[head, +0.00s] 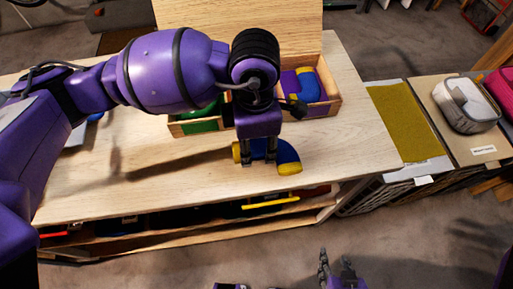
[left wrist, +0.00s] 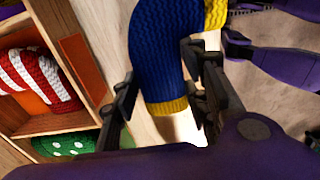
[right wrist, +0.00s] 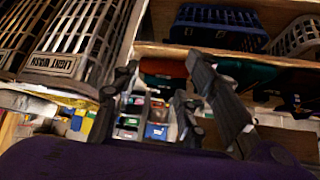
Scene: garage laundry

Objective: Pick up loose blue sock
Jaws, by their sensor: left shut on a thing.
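The loose blue sock (head: 287,154) has yellow ends and is at the front of the wooden tabletop, outside the sorting box. My left gripper (head: 258,160) points down over it and is shut on its body. In the left wrist view the blue ribbed sock (left wrist: 165,45) with its yellow cuff lies between the fingers (left wrist: 165,95). Whether it still touches the table is hard to tell. My right gripper (head: 338,284) is low in front of the table, and its fingers (right wrist: 160,85) stand apart with nothing between them.
The wooden box (head: 334,101) behind has an open lid; another blue-and-yellow sock (head: 308,86) lies in its right compartment. The left wrist view shows a striped red-white sock (left wrist: 40,80) and a green dotted one (left wrist: 65,145).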

